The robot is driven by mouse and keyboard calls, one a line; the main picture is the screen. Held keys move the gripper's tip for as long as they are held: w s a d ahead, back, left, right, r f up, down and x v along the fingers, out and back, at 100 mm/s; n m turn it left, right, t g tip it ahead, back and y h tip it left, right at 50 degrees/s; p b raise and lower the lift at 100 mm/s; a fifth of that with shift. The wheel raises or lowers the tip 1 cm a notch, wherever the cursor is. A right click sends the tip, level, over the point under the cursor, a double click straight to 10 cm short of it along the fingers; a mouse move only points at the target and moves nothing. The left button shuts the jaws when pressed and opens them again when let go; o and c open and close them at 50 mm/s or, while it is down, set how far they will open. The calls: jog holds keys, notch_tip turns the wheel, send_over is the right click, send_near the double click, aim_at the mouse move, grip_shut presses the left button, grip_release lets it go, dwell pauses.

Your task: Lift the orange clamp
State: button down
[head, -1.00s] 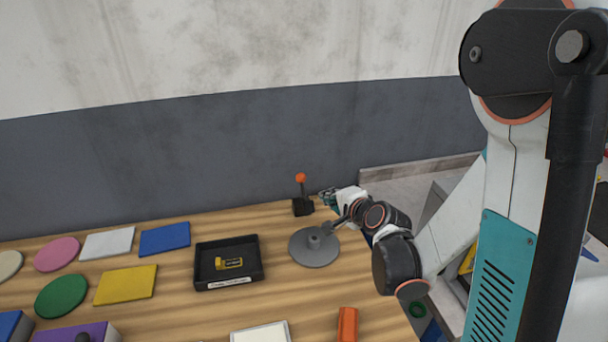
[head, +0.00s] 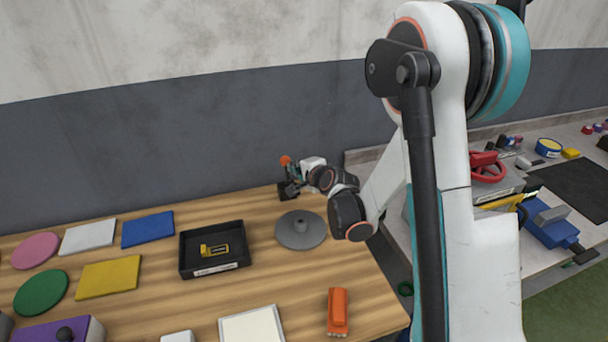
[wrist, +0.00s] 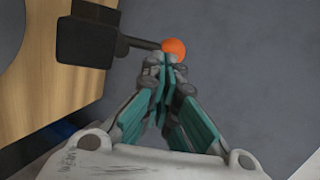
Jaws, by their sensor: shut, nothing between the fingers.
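An orange block-like object (head: 338,312) lies on the wooden table near its front right edge; it is the only thing here that might be the orange clamp, but its shape is too small to be sure. My gripper (head: 293,177) is far from it, at the table's back right corner, next to a black lever box (head: 288,193) with an orange ball knob (head: 285,160). In the wrist view my gripper (wrist: 168,62) is shut and empty, its fingertips close to the orange knob (wrist: 174,48); whether they touch I cannot tell. The orange object is outside the wrist view.
A grey round turntable (head: 301,232) stands before the lever. A black tray (head: 214,266) holds a yellow item (head: 215,249). A white-topped panel (head: 252,327) lies left of the orange object. Coloured plates fill the left. A second bench (head: 535,180) stands right, with a blue vise (head: 556,228).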

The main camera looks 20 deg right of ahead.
jog(key=shift+w+a, duration=0.1)
jog(key=shift+w, duration=0.55)
jog(key=shift+w+r+g, duration=0.2)
jog(key=shift+w+g, duration=0.3)
jog(key=shift+w, duration=0.4)
